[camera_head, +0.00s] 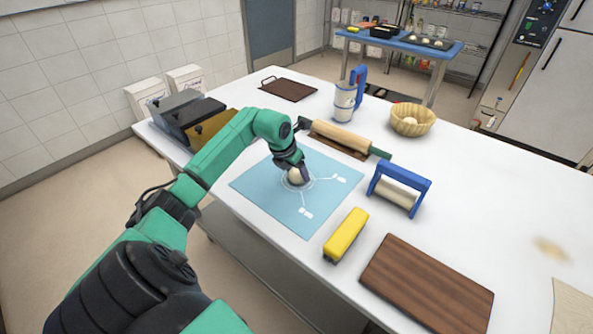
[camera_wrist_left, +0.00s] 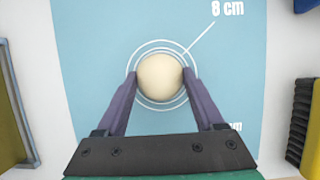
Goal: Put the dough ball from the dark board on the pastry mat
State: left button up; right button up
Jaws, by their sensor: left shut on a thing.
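A pale dough ball (camera_head: 295,176) is at the printed rings of the blue pastry mat (camera_head: 262,190) on the white table. My left gripper (camera_head: 298,172) is over the mat and shut on the ball. In the left wrist view the dough ball (camera_wrist_left: 160,77) sits between the two purple fingers of my left gripper (camera_wrist_left: 160,88), inside the white rings. I cannot tell whether the ball touches the mat. The dark board (camera_head: 427,285) lies bare at the front right. My right gripper does not show.
A basket (camera_head: 413,119) with another pale ball and a sifter (camera_head: 345,100) stand farther back.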

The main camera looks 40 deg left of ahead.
pick_arm(q)
jog(key=o, duration=1.4)
jog(key=shift+r, duration=0.2)
jog(key=b+v, duration=0.2)
jog(key=v, duration=0.9)
jog(key=shift+s+r, duration=0.15)
jog(key=shift+r, duration=0.25)
